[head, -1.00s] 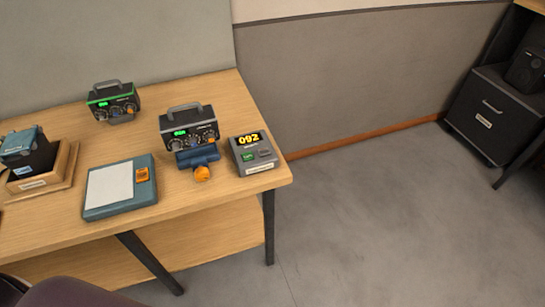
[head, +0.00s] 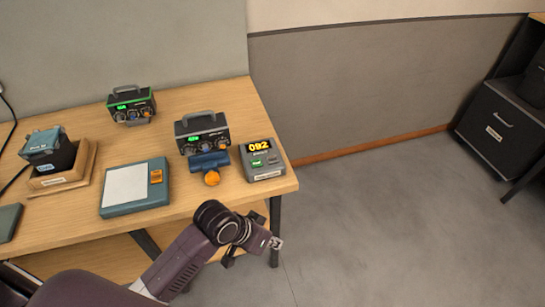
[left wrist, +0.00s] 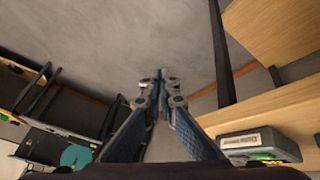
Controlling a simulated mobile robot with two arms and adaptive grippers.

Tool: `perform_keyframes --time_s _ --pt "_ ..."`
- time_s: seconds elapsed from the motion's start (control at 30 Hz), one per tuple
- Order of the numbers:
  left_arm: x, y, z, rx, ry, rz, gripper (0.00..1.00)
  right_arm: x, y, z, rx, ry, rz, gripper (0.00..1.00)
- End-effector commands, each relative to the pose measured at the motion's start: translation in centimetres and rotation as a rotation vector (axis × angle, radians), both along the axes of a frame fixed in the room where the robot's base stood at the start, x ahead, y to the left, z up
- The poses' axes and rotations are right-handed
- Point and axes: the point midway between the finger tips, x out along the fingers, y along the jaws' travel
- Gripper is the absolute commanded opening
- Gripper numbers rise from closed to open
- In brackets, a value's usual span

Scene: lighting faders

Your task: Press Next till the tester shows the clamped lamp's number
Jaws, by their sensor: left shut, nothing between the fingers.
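The tester (head: 262,172) is a grey box with a lit yellow number, a green button and a dark button, at the table's right end. The clamped lamp (head: 203,130) is a dark handled box with a green readout, behind a blue clamp (head: 209,160) with an orange knob. My left gripper (head: 276,242) is shut and empty, in front of the table edge, below the tester in the picture. In the left wrist view, its fingertips (left wrist: 160,80) meet, with the tester (left wrist: 258,146) at lower right.
Another handled box (head: 131,106) stands behind to the left. A teal pad with a white sheet (head: 134,190) and a wooden stand (head: 62,180) with a dark device are on the table (head: 195,98). The floor to the right is clear up to a dark cabinet (head: 497,128).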

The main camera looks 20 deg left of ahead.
Motion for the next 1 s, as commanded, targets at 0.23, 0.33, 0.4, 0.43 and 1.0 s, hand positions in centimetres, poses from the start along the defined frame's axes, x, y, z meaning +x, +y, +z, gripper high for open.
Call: perform_keyframes --time_s 0.23,0.33,0.4,0.43,1.0 --pt "8.1 -0.6 3.3 -0.104 -0.01 -0.028 0.0 0.0 0.0 0.1 0.0 -0.001 0.0 0.0" --pt "11.6 0.3 4.8 -0.144 -0.009 -0.001 0.0 0.0 0.0 0.2 0.0 -0.001 0.0 0.0" --pt "14.1 1.3 6.1 -0.173 -0.007 0.029 0.0 0.0 0.0 0.2 0.0 -0.001 0.0 0.0" --pt "15.2 1.8 6.7 -0.186 -0.008 0.044 0.0 0.0 0.0 0.2 0.0 -0.001 0.0 0.0" --pt "25.9 9.3 15.8 -0.348 -0.044 0.272 0.0 0.0 0.0 0.1 0.0 -0.001 0.001 0.0"
